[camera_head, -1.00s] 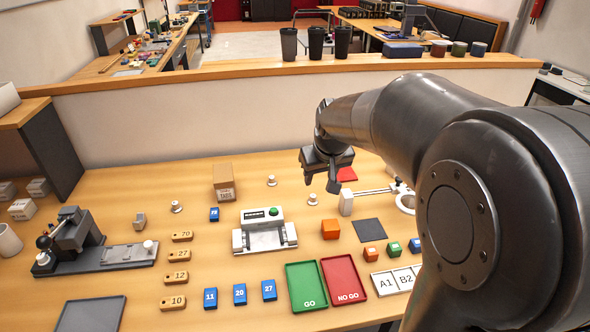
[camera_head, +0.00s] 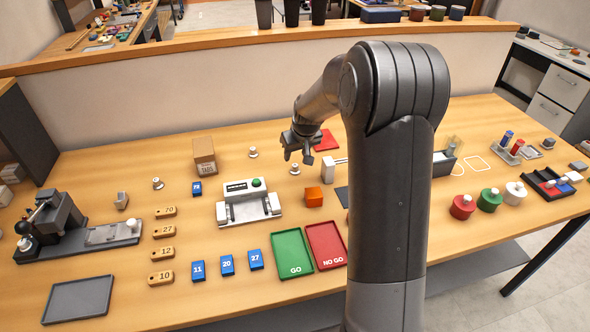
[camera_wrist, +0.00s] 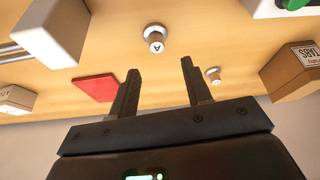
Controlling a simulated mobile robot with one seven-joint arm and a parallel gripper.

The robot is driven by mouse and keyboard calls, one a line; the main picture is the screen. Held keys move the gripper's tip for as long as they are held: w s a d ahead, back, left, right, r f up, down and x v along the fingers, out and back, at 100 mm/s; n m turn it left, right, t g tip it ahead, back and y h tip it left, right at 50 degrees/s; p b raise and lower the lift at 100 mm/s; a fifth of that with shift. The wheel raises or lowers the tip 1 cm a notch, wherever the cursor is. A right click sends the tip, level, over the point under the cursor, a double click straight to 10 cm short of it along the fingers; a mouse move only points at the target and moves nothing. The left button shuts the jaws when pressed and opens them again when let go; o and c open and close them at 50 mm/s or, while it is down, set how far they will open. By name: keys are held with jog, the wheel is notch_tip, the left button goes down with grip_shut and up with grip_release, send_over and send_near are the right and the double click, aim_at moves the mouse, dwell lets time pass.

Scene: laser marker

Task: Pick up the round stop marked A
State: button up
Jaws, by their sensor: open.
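The round stop marked A (camera_wrist: 155,40) is a small pale knob on a wider metal base, standing upright on the table. In the wrist view it lies beyond the fingertips, roughly between their lines, with its letter facing the camera. In the head view the same stop (camera_head: 294,170) stands just below my gripper (camera_head: 299,154). My gripper also shows in the wrist view (camera_wrist: 160,68), with its two fingers apart and nothing between them. A second similar stop (camera_wrist: 213,75) stands just right of the right finger; its mark is not readable.
A red pad (camera_wrist: 95,88) lies left of the fingers. The TABS box (camera_head: 204,155), a white device with a green button (camera_head: 248,204) and an orange block (camera_head: 314,196) stand nearby. Another stop (camera_head: 158,183) is farther left. Bare wood surrounds stop A.

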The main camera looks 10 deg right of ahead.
aim_at(295, 165)
jog(key=shift+s+x, duration=0.2)
jog(key=shift+x, duration=1.15)
jog(key=shift+s+x, duration=0.2)
jog(key=shift+x, duration=1.15)
jog(key=shift+d+f, duration=0.2)
jog(key=shift+c, duration=0.3)
grip_shut()
